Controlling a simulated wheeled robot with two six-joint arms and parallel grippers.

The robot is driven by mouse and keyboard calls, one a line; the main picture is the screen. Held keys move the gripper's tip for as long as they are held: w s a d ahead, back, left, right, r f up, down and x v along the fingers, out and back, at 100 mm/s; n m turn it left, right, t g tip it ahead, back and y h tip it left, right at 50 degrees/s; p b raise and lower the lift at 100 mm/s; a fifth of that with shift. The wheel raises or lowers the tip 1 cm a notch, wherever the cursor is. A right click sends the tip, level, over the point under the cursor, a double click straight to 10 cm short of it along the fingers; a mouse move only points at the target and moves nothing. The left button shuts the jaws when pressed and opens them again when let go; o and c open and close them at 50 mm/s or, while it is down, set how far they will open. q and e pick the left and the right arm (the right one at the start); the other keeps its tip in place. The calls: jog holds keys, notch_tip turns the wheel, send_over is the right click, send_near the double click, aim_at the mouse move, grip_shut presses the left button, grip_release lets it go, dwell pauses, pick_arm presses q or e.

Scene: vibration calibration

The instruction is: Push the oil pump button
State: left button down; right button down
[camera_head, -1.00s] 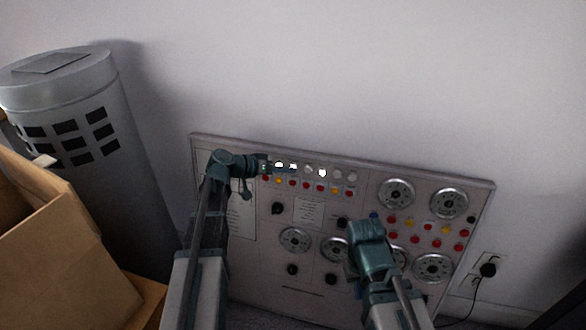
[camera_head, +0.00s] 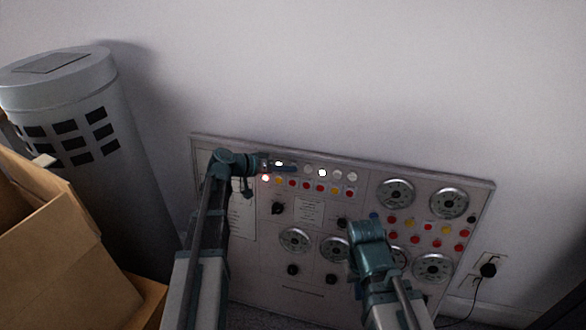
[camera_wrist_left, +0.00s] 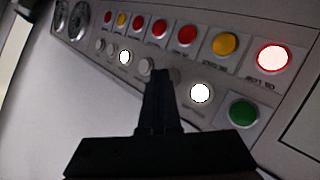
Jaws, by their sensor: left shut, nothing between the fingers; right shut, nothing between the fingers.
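The grey control panel (camera_head: 320,282) leans against the wall, with an upper row of round buttons and a lower row of red and yellow ones. My left gripper (camera_head: 292,167) is shut and empty at the upper row. In the left wrist view its dark fingers (camera_wrist_left: 160,85) reach a grey button (camera_wrist_left: 175,75), partly hiding it; contact cannot be told. Beside it are a lit white button (camera_wrist_left: 200,93) and a green button (camera_wrist_left: 242,112). A red lamp (camera_wrist_left: 272,58) glows at the row's end. Labels are too blurred to identify the oil pump button. My right gripper (camera_head: 368,250) is shut before the lower panel, fingertips mostly hidden.
Several dials, such as one gauge (camera_head: 395,193), are on the panel's right half. A grey cylinder (camera_head: 75,110) and an open cardboard box (camera_head: 60,260) stand at the left. A plug (camera_head: 488,270) sits in the wall outlet at the right.

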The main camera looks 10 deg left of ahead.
pick_arm(q)
jog(key=shift+s, duration=0.1)
jog(key=shift+s+r, duration=0.2)
jog(key=shift+s, duration=0.5)
jog(key=s, duration=0.1)
jog(key=s+p, duration=0.1)
jog(key=s, duration=0.1)
jog(key=s+r, duration=0.1)
jog(key=s, duration=0.1)
jog(key=shift+a, duration=0.1)
dwell(0.3)
dwell(0.5)
